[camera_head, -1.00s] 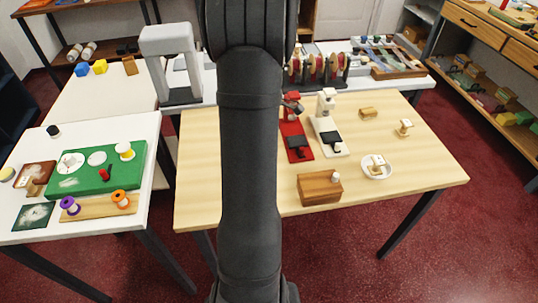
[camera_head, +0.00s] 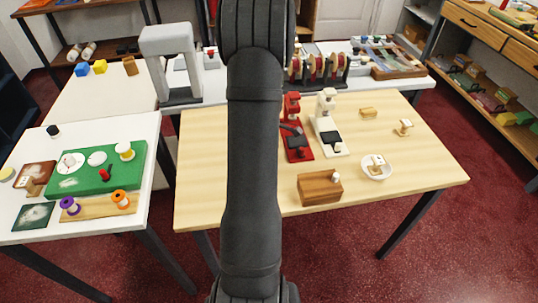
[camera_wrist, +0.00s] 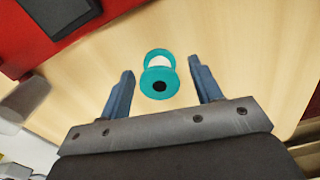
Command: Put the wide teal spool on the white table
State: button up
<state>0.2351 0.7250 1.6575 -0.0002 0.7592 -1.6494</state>
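The teal spool (camera_wrist: 159,75) has two teal flanges, a white middle and a dark hole in its near end. In the wrist view it is over the pale wooden table top (camera_wrist: 230,40); I cannot tell if it stands or lies. My gripper (camera_wrist: 160,69) is open, with one blue-grey finger on each side of the spool and a gap at both sides. In the head view the spool and gripper are hidden behind my arm. A white table (camera_head: 85,130) stands at the left.
The white table carries a green mat (camera_head: 120,176), a wooden board (camera_head: 98,209) with purple and orange spools, and a dark card (camera_head: 33,216). On the wooden table are a red device (camera_head: 298,154), a white device (camera_head: 333,142), a wooden box (camera_head: 320,188) and a white dish (camera_head: 376,173).

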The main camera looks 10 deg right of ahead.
jog(key=c, duration=1)
jog(key=shift+o, duration=0.2)
jog(key=shift+r, duration=0.1)
